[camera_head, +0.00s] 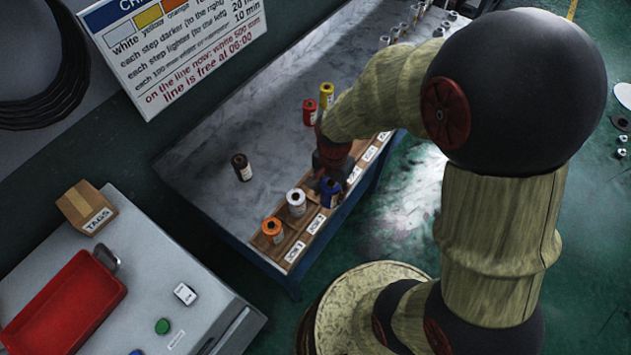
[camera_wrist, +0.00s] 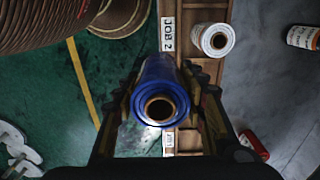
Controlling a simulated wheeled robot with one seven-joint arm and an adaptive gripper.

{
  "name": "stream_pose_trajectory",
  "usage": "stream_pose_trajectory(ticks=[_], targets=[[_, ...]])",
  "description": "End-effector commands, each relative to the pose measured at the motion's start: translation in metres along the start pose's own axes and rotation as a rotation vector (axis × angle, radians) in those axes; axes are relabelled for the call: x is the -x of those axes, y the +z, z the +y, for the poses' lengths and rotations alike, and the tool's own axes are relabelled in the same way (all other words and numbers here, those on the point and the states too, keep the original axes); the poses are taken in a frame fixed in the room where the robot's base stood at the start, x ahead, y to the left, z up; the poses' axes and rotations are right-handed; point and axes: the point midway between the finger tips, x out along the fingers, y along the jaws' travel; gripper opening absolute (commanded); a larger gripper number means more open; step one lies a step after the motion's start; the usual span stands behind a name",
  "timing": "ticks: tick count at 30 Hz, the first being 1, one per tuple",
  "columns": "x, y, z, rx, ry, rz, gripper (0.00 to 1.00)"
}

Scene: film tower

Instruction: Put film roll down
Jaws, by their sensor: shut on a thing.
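My gripper (camera_head: 328,172) is shut on a blue film roll (camera_head: 331,191). In the wrist view the blue roll (camera_wrist: 158,95) stands between both fingers (camera_wrist: 160,108), its open core facing the camera. The roll is over the wooden rack (camera_head: 290,250), beside the JOB 2 label (camera_wrist: 168,33). Whether its lower end touches the rack is hidden. A white roll (camera_head: 296,203) stands upright in the rack just left of the blue one, and an orange roll (camera_head: 272,231) stands farther left.
A sign (camera_head: 165,40) stands at the back. A red tray (camera_head: 65,305) lies on a separate cabinet at left.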

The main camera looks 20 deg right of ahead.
Motion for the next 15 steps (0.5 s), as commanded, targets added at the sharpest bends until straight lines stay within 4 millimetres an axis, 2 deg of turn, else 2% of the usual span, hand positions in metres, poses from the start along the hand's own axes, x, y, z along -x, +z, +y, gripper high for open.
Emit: stream_pose_trajectory(ticks=[11, 15], targets=[[-0.038, -0.049, -0.061, 0.001, 0.002, -0.001, 0.11], [-0.064, -0.061, -0.076, 0.002, 0.002, -0.001, 0.11]])
